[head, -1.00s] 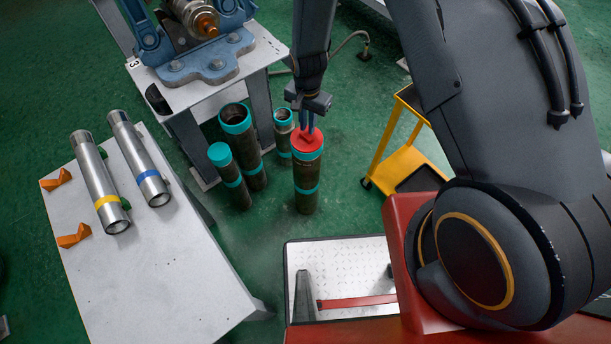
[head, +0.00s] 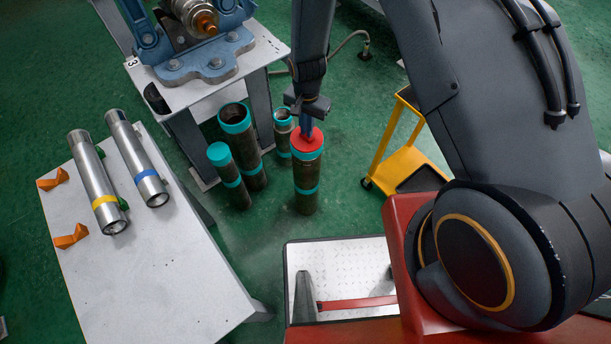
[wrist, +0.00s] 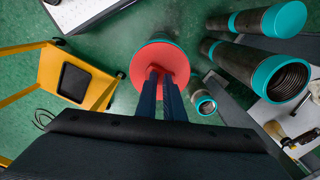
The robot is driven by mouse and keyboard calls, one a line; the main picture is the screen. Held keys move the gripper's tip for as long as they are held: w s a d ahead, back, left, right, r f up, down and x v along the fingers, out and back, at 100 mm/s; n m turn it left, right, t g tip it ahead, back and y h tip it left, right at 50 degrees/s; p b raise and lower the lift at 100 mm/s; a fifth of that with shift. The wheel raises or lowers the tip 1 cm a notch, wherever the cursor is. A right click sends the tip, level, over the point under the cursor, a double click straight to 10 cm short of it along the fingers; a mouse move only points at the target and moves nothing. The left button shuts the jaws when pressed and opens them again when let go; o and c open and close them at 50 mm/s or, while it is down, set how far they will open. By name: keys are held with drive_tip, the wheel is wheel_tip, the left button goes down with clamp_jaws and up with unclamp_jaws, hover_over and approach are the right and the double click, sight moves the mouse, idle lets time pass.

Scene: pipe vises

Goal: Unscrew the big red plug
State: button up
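The big red plug (head: 307,143) sits on the top end of an upright dark pipe (head: 305,190) with teal bands. In the wrist view the plug (wrist: 160,52) is a round red disc with a teal rim behind it. My gripper (head: 307,132) points down onto the plug from above. Its two blue fingers (wrist: 160,76) stand close together on either side of the plug's raised middle grip and appear shut on it. The grip is mostly hidden by the fingers. The plug's thread is out of sight.
Several teal-banded pipes (head: 235,125) stand close at left. A table (head: 150,270) holds two silver pipes (head: 137,160) and orange pieces. A blue vise (head: 205,60) is on a stand behind. A yellow cart (head: 405,160) stands at right.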

clamp_jaws()
drive_tip(key=n, duration=0.7)
drive_tip(key=shift+n+b, duration=0.4)
drive_tip(key=n, duration=0.3)
drive_tip(key=shift+n, duration=0.4)
drive_tip(key=n, duration=0.2)
drive_tip(key=shift+n, duration=0.4)
